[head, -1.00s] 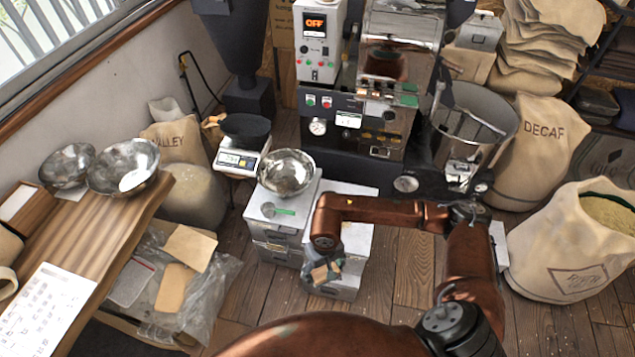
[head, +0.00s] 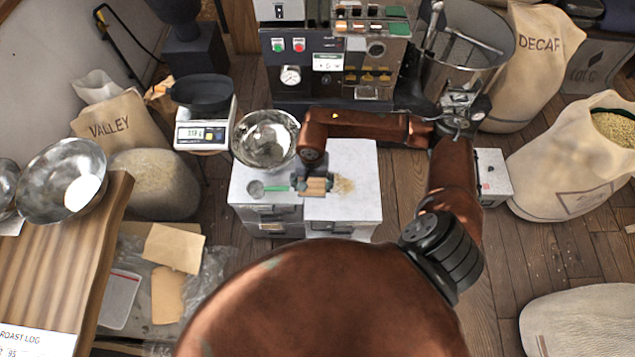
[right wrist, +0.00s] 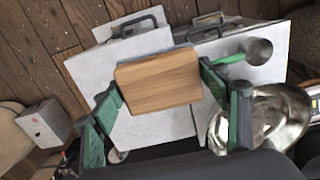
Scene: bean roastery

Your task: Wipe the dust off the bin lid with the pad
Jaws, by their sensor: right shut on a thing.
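My right gripper (head: 313,185) is shut on the pad, a block with a wooden back (right wrist: 158,82). Its green fingers sit at the pad's two sides in the right wrist view (right wrist: 160,88). The pad is over the pale grey bin lid (head: 356,207), near the lid's left side; I cannot tell if it touches. A tan patch of dust (head: 344,185) lies on the lid just right of the pad. In the right wrist view the lid (right wrist: 150,126) shows around the pad, and no dust can be made out. My left gripper is not in view.
A metal bowl (head: 265,150) and a green-handled scoop (head: 257,189) rest on the adjoining bin top, left of the pad. A scale (head: 203,135) stands farther left. The roaster machine (head: 335,65) is behind.

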